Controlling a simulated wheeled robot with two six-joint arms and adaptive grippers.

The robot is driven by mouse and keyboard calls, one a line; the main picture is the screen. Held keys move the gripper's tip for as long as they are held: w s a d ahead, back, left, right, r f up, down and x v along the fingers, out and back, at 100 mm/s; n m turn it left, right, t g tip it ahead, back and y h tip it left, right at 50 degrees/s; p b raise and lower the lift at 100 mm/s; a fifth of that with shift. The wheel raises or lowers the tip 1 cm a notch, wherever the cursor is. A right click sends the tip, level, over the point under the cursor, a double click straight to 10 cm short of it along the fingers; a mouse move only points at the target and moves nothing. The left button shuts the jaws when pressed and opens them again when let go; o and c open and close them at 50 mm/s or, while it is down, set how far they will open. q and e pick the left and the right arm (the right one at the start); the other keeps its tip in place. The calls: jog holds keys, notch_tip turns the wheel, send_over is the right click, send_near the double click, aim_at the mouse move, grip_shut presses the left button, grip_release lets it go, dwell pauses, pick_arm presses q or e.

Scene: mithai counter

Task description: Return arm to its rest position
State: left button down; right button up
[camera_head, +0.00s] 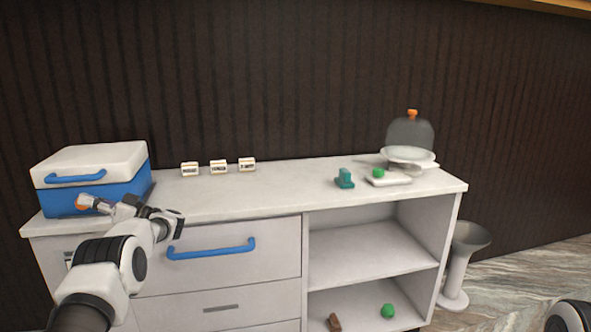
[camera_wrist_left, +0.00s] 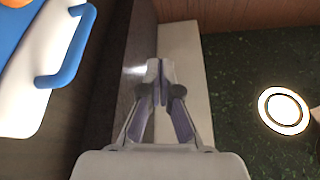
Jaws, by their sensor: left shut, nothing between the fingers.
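My left arm (camera_head: 108,265) comes in from the lower left of the head view and reaches up over the left end of the counter. Its gripper (camera_head: 92,206) is in front of the blue box with a white lid (camera_head: 88,160). In the left wrist view the gripper (camera_wrist_left: 160,75) has its two fingers together with nothing between them. The box's blue handle (camera_wrist_left: 68,55) is to the left of the fingers, apart from them. My right gripper is not in view; only a small dark and white part shows at the lower right corner.
The white counter (camera_head: 270,185) holds several things: small label blocks (camera_head: 219,167), a teal object (camera_head: 344,178), a green ball on a white slab (camera_head: 392,181) and a glass dome (camera_head: 410,134). Below are a blue drawer handle (camera_head: 212,249) and open shelves. A grey pedestal (camera_head: 457,265) stands at right.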

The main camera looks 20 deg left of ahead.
pick_arm(q)
jog(key=w+d+f+m+t+y+p, duration=0.1)
jog(key=w+d+f+m+t+p, duration=0.25)
jog(key=d+m+t, duration=0.3)
jog(key=w+d+f+m+t+y+p, duration=0.1)
jog(key=w+d+f+m+t+p, duration=0.2)
jog(key=d+m+t, duration=0.4)
jog(key=s+d+f+m+t+h+p, duration=0.35)
jog(key=d+f+m+t+h, duration=0.55)
jog(key=d+f+h, duration=0.65)
jog(key=s+d+f+m+g+h, duration=0.1)
jog(key=s+d+f+g, duration=0.1)
jog(key=s+d+f, duration=0.3)
jog(key=s+d+f+g+h+p, duration=0.1)
jog(key=s+f+g, duration=0.1)
jog(key=s, duration=0.5)
jog(key=s+d+f+m+g+h, duration=0.1)
jog(key=s+d+f+g+h, duration=0.1)
jog(key=s+d+f+g, duration=0.3)
jog(key=s+d+n+g+h, duration=0.1)
jog(key=s+d+n+g, duration=0.1)
jog(key=s, duration=0.8)
jog(key=s+d+n+g+h, duration=0.2)
jog(key=s+n, duration=0.1)
jog(key=s, duration=0.7)
jog(key=shift+s+r, duration=0.15)
jog(key=shift+s, duration=0.05)
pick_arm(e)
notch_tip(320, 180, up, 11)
